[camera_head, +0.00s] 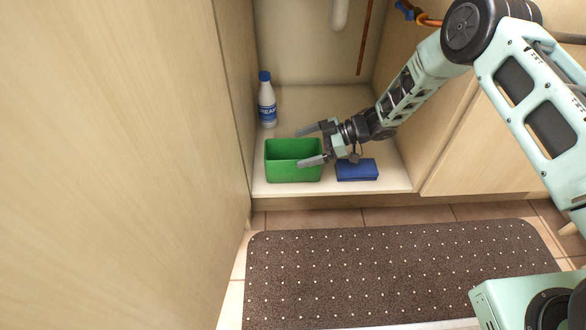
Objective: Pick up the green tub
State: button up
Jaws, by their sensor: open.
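The green tub (291,174) is an open-topped rectangular box. It stands upright on the floor of the cabinet, near the front edge and the left wall. My gripper (304,147) is open, coming in from the right with its two fingers pointing left. In this view one finger overlaps the tub's back rim area and the other overlaps its right front part. I cannot tell from this one view whether the fingers are above the tub or touching it. The tub's right end is partly hidden behind the gripper.
A white bottle with a blue cap (267,103) stands behind the tub. A dark blue box (357,170) lies right of it, below my gripper. A white pipe (340,14) and a copper pipe (365,38) hang at the back. A dotted brown mat (400,270) covers the floor in front.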

jog(key=shift+x, duration=0.75)
jog(key=shift+c, duration=0.3)
jog(key=c, duration=1.1)
jog(key=shift+r, duration=0.1)
jog(key=shift+c, duration=0.2)
